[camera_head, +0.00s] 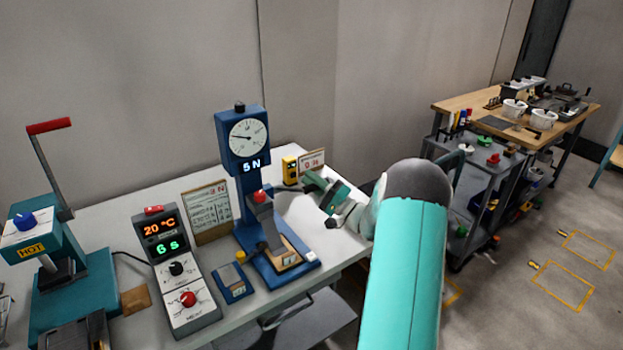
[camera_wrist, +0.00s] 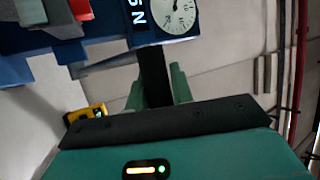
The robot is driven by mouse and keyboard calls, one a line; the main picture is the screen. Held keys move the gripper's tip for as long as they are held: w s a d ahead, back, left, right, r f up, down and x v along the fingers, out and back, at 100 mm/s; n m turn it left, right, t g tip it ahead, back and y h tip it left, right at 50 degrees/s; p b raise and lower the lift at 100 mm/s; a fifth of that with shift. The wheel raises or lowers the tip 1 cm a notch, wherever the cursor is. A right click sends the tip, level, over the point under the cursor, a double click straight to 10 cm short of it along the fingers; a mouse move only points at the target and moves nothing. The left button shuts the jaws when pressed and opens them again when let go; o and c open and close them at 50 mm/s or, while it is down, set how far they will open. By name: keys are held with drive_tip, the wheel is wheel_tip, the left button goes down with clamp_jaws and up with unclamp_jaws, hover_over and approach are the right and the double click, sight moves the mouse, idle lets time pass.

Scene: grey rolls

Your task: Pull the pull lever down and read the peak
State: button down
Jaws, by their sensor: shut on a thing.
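The blue tester (camera_head: 243,140) stands on the white bench with a round dial (camera_head: 248,137) and a display reading 5 N (camera_head: 251,166). The dial needle points left. The dial (camera_wrist: 176,14) also shows, turned, at the top of the wrist view. My gripper (camera_head: 320,190) is at the right side of the tester. In the wrist view, the green fingers of my gripper (camera_wrist: 157,90) are shut on a black bar, the pull lever (camera_wrist: 154,70). My gripper hides most of the lever in the head view.
A control box (camera_head: 176,270) showing 20 °C and 6 s stands left of the tester. A teal press (camera_head: 75,280) marked HOT with a red-handled lever is at far left. A yellow device (camera_head: 290,170) stands behind my gripper. A cart and wooden table (camera_head: 480,105) stand at right.

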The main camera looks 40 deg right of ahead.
drive_tip(key=shift+s+d+r, duration=0.25)
drive_tip(key=shift+s, duration=0.2)
drive_tip(key=c, duration=1.6)
unclamp_jaws()
drive_tip(key=o, duration=0.3)
drive_tip(key=shift+s+a+r, duration=0.15)
drive_tip(key=shift+s+r, duration=0.2)
drive_tip(key=shift+s, duration=0.2)
drive_tip(key=shift+o, duration=0.2)
drive_tip(key=shift+w+f, duration=0.4)
drive_tip(key=shift+w, duration=0.25)
drive_tip(key=shift+s+r, duration=0.1)
drive_tip(key=shift+s, duration=0.05)
drive_tip(key=v, duration=1.4)
